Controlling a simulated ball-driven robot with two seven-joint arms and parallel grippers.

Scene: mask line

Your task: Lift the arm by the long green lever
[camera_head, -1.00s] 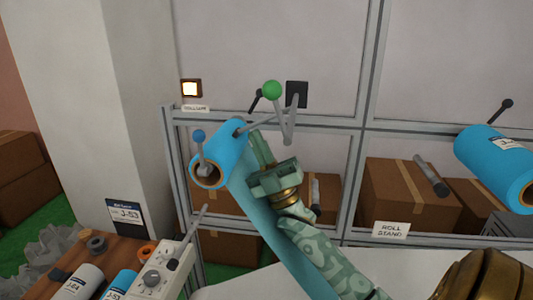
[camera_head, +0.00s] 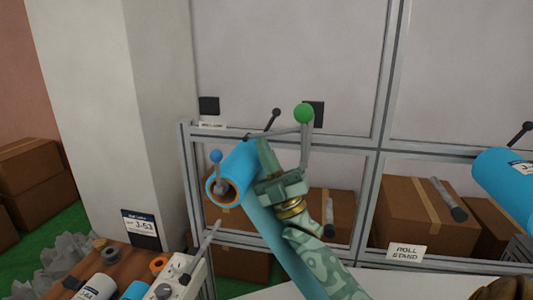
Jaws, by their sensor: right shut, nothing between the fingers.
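The lever is a grey bar with a green ball (camera_head: 303,113) on top, standing nearly upright by the rack's top rail. A thin grey arm (camera_head: 285,132) runs from near the ball left towards the blue roll (camera_head: 236,165). My right gripper (camera_head: 264,146) comes from below, its fingers shut and empty, pointing up. It lies left of and below the green ball, apart from it, and overlaps the roll's right end in the picture. Whether it touches the roll or arm I cannot tell. My left gripper is out of view.
A black plate (camera_head: 318,113) is behind the ball. A blue-knobbed handle (camera_head: 216,157) stands at the roll's left end. Another blue roll (camera_head: 505,180) hangs at right. Cardboard boxes (camera_head: 410,210) fill the rack's lower bays. A bench (camera_head: 75,262) with rolls is lower left.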

